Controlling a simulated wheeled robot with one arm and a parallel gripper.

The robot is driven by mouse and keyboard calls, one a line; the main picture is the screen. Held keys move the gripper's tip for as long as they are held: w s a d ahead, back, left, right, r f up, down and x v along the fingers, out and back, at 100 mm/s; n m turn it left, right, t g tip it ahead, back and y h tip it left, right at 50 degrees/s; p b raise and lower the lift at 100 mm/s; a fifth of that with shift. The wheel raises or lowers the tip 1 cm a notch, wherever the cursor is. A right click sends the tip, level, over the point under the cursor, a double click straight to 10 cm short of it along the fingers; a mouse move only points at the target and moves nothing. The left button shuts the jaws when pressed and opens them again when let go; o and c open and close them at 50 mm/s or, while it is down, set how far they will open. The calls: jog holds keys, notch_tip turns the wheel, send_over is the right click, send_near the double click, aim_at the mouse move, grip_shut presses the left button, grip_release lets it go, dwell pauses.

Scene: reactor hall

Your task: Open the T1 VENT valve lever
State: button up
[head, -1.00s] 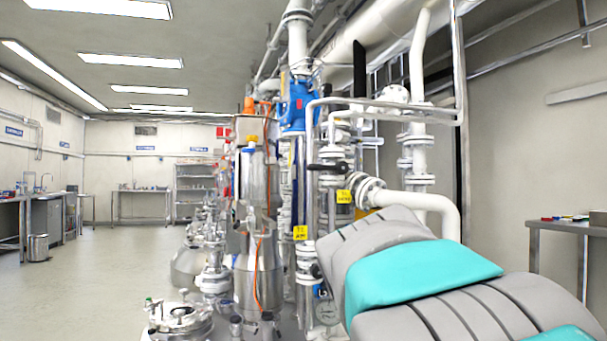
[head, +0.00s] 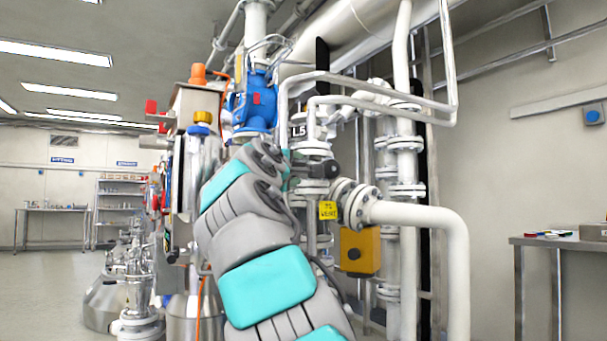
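The T1 VENT valve stands on the vertical pipe in the middle of the head view, with a yellow tag (head: 327,210) below it; the tag's print is small and hard to read. A black part of its lever (head: 332,169) shows just right of my arm's end. The lever's left part is hidden. My gripper (head: 291,168) is at the far end of my grey and teal arm, close to the left side of the valve. My own wrist mostly covers it, so its fingers and any contact with the lever cannot be made out.
A white pipe (head: 448,235) bends down right of the valve, with a yellow box (head: 360,251) below. A thin grey pipe (head: 375,84) crosses above. A blue valve (head: 252,102) and steel vessels stand left. A side table (head: 560,241) is at right; floor is open at far left.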

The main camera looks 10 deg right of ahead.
aim_at(303, 166)
jog(key=shift+p+x, duration=1.65)
jog(key=shift+x, duration=1.7)
jog(key=shift+w+d+r, duration=0.1)
jog(key=shift+w+d, duration=0.1)
jog(key=shift+w, duration=0.35)
jog(key=shift+c, duration=0.2)
grip_shut()
